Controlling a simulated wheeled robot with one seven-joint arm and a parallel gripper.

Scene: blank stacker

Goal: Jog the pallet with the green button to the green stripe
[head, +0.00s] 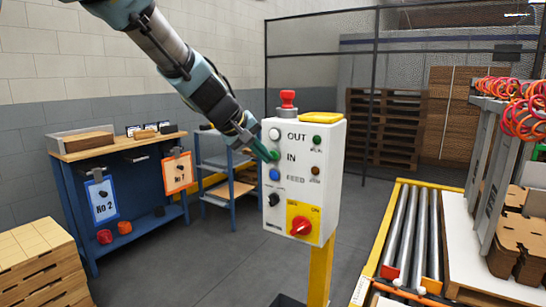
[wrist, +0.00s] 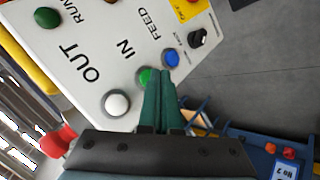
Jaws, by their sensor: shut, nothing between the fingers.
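The white control box (head: 318,190) stands on a yellow post. Its green button (head: 276,154) sits beside the word IN, below a white button by OUT and above a blue one by FEED. My gripper (head: 270,157) is shut and empty, with its tips at the green button. In the wrist view the dark green fingers (wrist: 160,73) partly cover the green button (wrist: 145,76); I cannot tell whether they touch or press it. Roller conveyor (head: 411,235) and brown stacked blanks (head: 520,235) show at the right. I cannot make out a green stripe.
A red mushroom button (head: 288,99) tops the box, and a red rotary switch (head: 301,226) is low on its front. A blue workbench (head: 110,165) and stacked wood (head: 40,262) stand left. Mesh fence (head: 320,60) and pallets (head: 385,128) are behind. The floor between is open.

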